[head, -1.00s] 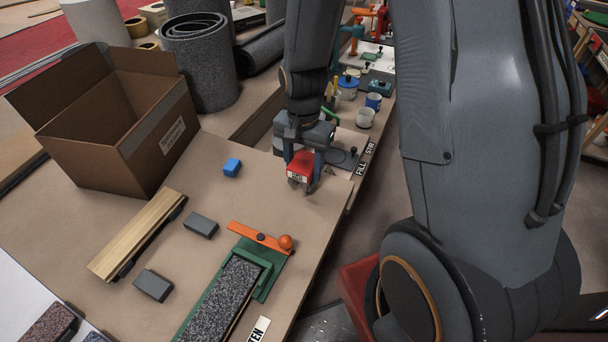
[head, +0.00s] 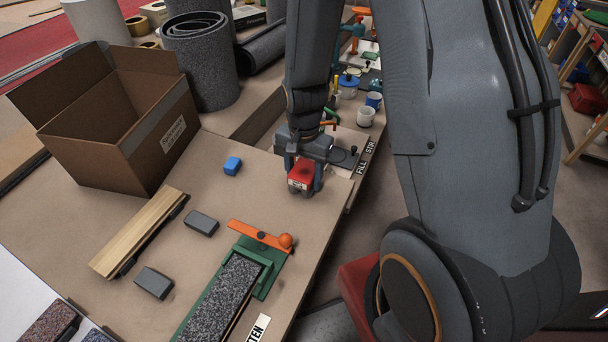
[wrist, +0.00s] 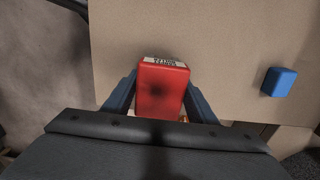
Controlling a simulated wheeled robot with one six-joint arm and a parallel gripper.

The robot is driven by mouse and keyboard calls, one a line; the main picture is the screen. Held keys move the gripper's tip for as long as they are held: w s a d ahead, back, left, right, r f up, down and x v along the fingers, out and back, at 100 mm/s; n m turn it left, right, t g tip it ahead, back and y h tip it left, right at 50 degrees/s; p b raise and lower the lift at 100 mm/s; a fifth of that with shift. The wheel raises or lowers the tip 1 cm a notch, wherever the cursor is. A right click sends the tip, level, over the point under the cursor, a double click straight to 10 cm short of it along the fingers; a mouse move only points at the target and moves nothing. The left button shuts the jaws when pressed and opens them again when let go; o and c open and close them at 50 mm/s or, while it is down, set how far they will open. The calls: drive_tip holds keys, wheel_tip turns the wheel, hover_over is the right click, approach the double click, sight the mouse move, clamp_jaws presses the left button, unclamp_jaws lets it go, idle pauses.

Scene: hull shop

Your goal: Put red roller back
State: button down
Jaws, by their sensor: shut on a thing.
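A red, block-shaped piece (head: 301,175) with a white lettered label on one end is between the fingers of my gripper (head: 303,188). In the wrist view the red piece (wrist: 163,92) fills the gap between the two blue fingers, so my gripper (wrist: 160,95) is shut on it. No roller form shows on it from these angles. It is over the right edge area of the tan worktop (head: 205,275). I cannot tell whether it touches the worktop.
Two grey blocks (head: 202,222), a wooden strip (head: 140,232) and a green-framed station (head: 262,262) with an orange bar lie nearer. An open cardboard box (head: 150,125) stands left. Cups (head: 365,116) stand beyond.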

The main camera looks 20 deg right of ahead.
sight(304, 170)
drive_tip(key=shift+s+f, duration=0.1)
drive_tip(key=shift+f, duration=0.3)
drive_tip(key=c, duration=0.8)
unclamp_jaws()
drive_tip(key=shift+r, duration=0.1)
wheel_tip(304, 170, up, 13)
drive_tip(key=b, duration=0.1)
drive_tip(key=s+r+n, duration=0.1)
drive_tip(key=s+n, duration=0.8)
drive_tip(key=shift+d, duration=0.1)
